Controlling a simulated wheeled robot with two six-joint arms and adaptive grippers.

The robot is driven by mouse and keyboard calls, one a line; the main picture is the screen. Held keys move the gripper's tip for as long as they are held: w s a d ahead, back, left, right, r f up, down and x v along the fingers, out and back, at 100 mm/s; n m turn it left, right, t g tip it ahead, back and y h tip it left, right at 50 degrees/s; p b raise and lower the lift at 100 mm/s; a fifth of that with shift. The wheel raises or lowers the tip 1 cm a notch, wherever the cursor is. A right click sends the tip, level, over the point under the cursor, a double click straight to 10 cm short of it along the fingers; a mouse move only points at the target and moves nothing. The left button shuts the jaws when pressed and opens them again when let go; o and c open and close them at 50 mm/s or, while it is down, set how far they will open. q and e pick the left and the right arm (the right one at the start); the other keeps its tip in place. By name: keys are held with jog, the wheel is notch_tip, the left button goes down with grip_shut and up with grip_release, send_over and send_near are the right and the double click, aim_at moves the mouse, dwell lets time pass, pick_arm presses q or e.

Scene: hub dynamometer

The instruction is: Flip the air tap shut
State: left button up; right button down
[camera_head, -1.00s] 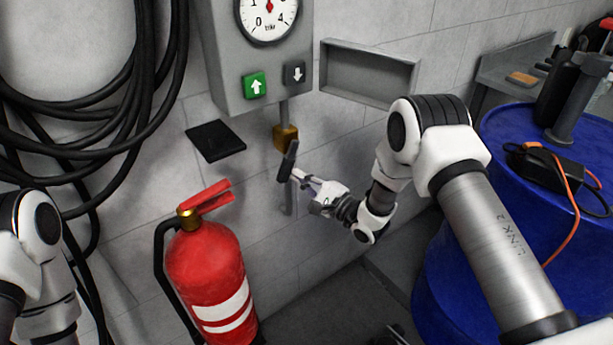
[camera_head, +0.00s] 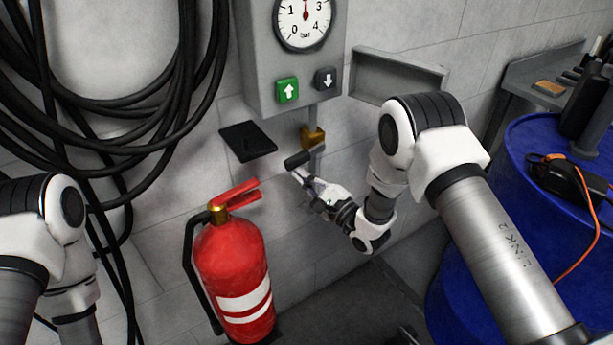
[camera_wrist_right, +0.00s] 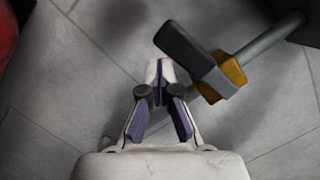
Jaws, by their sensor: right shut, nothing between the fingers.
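The air tap has a brass body (camera_head: 313,137) on a thin grey pipe below the gauge box. Its black lever (camera_head: 298,159) sticks out to the left, crosswise to the pipe. In the right wrist view the lever (camera_wrist_right: 186,46) and brass body (camera_wrist_right: 232,74) show to the right of my fingertips. My right gripper (camera_head: 298,174) is shut and empty, just below the lever; its closed tips also show in the right wrist view (camera_wrist_right: 158,68). Whether the tips touch the lever I cannot tell. My left arm shows at the left edge, its gripper out of view.
The grey gauge box (camera_head: 262,60) is above the tap. A red fire extinguisher (camera_head: 232,262) stands left of my right gripper. Black hoses (camera_head: 190,90) hang at left. A black plate (camera_head: 248,141) and grey wall tray (camera_head: 398,75) flank the tap. A blue drum (camera_head: 500,225) is at right.

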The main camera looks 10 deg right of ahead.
jog(key=shift+s+a+r+p, duration=0.1)
jog(key=shift+a+r+p, duration=0.3)
jog(key=shift+r, duration=0.35)
jog(key=s+d+f+b, duration=0.3)
jog(key=s+f, duration=0.3)
jog(key=s, duration=0.3)
jog(key=shift+d+f, duration=0.2)
jog(key=shift+f, duration=0.1)
jog(key=shift+s, duration=0.1)
